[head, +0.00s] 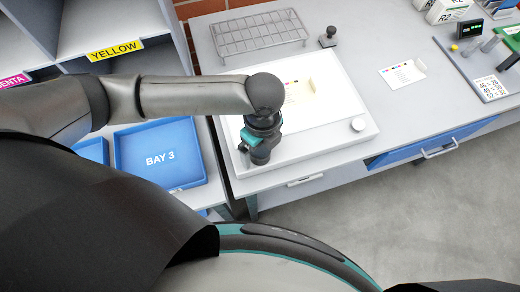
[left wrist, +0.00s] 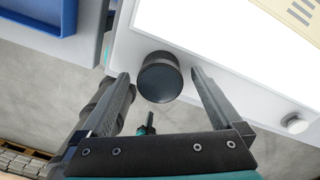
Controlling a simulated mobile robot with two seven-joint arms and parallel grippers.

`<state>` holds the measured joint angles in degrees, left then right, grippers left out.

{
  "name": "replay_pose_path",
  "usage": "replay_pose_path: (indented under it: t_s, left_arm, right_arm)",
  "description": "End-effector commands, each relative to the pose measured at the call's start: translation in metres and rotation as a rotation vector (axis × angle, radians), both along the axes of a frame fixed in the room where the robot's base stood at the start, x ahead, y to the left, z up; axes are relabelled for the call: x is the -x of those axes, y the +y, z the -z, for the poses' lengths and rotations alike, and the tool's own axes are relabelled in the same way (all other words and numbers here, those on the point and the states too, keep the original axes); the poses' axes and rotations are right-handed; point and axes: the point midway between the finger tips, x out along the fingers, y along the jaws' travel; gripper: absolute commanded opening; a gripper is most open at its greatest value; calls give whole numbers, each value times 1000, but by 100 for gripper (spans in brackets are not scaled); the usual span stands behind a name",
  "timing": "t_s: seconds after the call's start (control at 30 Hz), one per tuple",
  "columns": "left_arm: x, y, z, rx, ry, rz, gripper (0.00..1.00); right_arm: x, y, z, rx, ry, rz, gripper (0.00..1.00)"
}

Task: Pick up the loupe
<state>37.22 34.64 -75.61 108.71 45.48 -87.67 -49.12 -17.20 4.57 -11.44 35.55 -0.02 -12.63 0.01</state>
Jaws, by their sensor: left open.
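The loupe, a short dark round cylinder (left wrist: 160,80), stands at the edge of the white light table (left wrist: 125,45). In the left wrist view it lies between the two fingers of my left gripper (left wrist: 160,74), with a gap showing on each side. The gripper is open and holds nothing. In the head view my left gripper (head: 258,153) points down over the near left part of the light table (head: 330,145) and mostly hides the loupe.
A white knob (head: 358,124) sits at the light table's front right. A wire rack (head: 258,33) and a small dark stamp-like object (head: 328,38) stand behind. A printed card (head: 403,74) lies to the right. The blue BAY 3 tray (head: 160,183) is at left.

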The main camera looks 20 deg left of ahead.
Motion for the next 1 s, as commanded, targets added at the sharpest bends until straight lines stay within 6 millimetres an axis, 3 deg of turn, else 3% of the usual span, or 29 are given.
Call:
replay_pose_path:
  t_s: [0.1, 0.33, 1.0]
  left_arm:
    - [0, 0, 9, 0, -1, 0, 99]
    - [0, 0, 9, 0, -1, 0, 98]
    - [0, 0, 9, 0, -1, 0, 23]
  right_arm:
    - [0, 0, 1, 0, 0, 0, 0]
    - [0, 0, 1, 0, 0, 0, 0]
    - [0, 0, 1, -1, -1, 0, 0]
